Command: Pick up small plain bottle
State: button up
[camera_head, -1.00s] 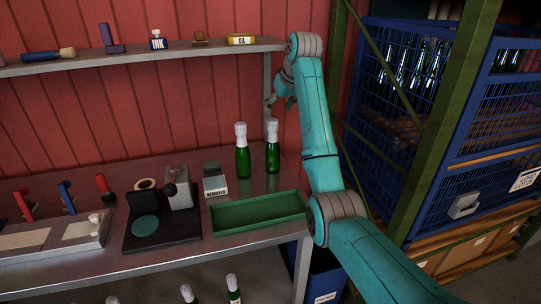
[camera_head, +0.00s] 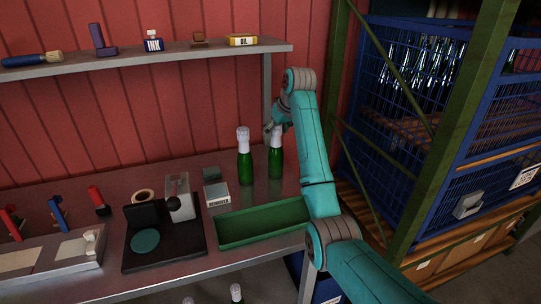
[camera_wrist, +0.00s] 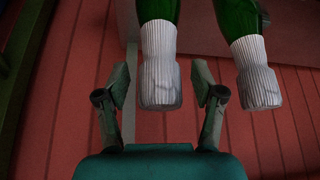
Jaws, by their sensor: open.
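Two green bottles with white foil tops stand upright side by side on the bench: the left bottle (camera_head: 245,165) and the right bottle (camera_head: 276,163). They look about the same size, and I see no label on either. My gripper (camera_head: 272,129) is at the top of the right bottle. In the wrist view, which is upside down, my gripper (camera_wrist: 162,88) is open. One white bottle top (camera_wrist: 160,75) appears between its fingers, and I cannot tell whether they touch it. The other bottle top (camera_wrist: 258,86) is outside the fingers, to the right.
A green tray (camera_head: 262,240) lies in front of the bottles, with the remover box (camera_head: 218,195) to their left. A black-based device (camera_head: 165,250) sits further left. A shelf (camera_head: 130,62) runs above, and a blue wire cage (camera_head: 390,120) stands at the right.

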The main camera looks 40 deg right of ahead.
jog(key=shift+f, duration=0.1)
grip_shut()
dwell(0.3)
